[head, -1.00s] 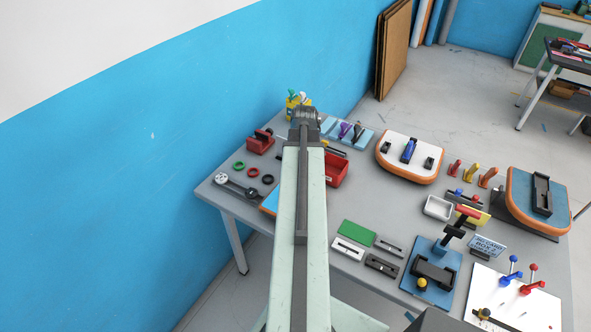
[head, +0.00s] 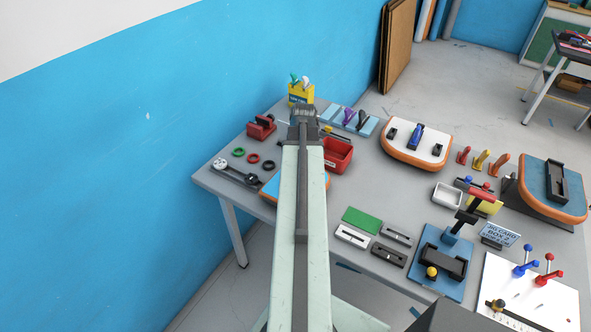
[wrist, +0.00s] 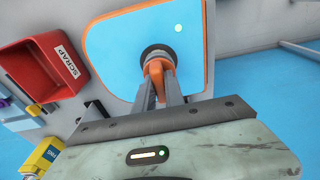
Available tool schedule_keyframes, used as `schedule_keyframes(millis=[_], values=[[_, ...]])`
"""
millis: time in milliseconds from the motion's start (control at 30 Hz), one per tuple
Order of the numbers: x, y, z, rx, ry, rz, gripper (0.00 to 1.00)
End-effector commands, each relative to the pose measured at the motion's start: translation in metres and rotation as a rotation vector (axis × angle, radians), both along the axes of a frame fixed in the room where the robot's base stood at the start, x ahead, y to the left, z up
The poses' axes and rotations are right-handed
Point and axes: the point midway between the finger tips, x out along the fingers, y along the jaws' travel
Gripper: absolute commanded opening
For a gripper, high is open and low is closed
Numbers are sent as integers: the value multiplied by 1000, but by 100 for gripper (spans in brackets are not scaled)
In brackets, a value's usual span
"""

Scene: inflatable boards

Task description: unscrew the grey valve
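The grey valve (wrist: 155,51) is a dark round fitting on a blue board with an orange edge (wrist: 118,60), seen in the wrist view. In the head view, most of this board (head: 271,190) is hidden under my arm. My gripper (wrist: 159,84) is in front of the valve, with its two grey fingers on either side of an orange piece (wrist: 155,72). The fingers appear closed on this piece, and its far end is at the valve. Whether it is around the valve or only touching it is hard to tell. My fingertips are hidden in the head view.
A red scrap bin (wrist: 45,65) stands close beside the board; it also shows in the head view (head: 338,158). A yellow container (head: 300,94) is at the far edge. Black, red and green rings lie left of my arm. Other boards and parts crowd the right.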

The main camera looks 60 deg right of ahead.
Motion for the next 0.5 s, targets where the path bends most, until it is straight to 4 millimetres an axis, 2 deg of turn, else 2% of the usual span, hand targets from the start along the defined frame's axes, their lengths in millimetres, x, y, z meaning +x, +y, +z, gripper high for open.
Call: schedule_keyframes(millis=[100, 133, 167, 200, 367, 500], values=[[0, 0, 0, 0, 0, 0, 0], [0, 0, 0, 0, 0, 0, 11], [0, 0, 0, 0, 0, 0, 3], [0, 0, 0, 0, 0, 0, 0], [0, 0, 0, 1, 0, 12, 0], [1, -1, 0, 0, 0, 188, 0]])
